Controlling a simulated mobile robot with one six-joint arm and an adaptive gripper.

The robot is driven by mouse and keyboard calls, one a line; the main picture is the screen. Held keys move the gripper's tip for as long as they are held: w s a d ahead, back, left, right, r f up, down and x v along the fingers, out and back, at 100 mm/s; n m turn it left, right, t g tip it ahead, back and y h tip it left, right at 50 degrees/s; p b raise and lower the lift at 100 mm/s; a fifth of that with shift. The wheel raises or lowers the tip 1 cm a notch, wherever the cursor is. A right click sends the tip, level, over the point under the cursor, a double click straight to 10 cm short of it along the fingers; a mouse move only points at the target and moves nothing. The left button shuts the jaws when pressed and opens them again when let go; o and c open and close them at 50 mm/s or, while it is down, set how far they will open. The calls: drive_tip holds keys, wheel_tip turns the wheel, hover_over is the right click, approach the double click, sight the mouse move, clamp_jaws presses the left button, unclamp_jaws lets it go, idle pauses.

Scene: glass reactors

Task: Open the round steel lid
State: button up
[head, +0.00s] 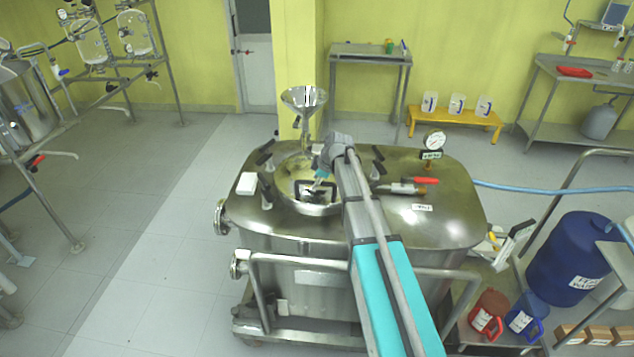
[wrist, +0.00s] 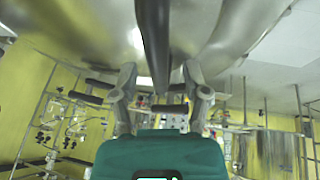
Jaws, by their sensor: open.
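The round steel lid (head: 290,187) lies on top of a steel tank, left of my arm, and looks down on its opening. A dark handle (head: 318,189) shows near its front edge. My gripper (head: 320,178) is at the lid by this handle, partly covered by my own arm. In the wrist view my gripper (wrist: 162,98) is open, with its two fingers apart. A dark bar (wrist: 153,40) runs down between them, under a curved shiny steel surface. I cannot tell whether the fingers touch the bar.
The steel tank (head: 440,205) carries black-handled clamps around the lid, a funnel (head: 304,100) behind it, a white block (head: 247,183) at left, a red-handled valve (head: 420,181) and a gauge (head: 434,140) at right. A rail (head: 300,262) runs along the front.

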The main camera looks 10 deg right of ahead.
clamp_jaws()
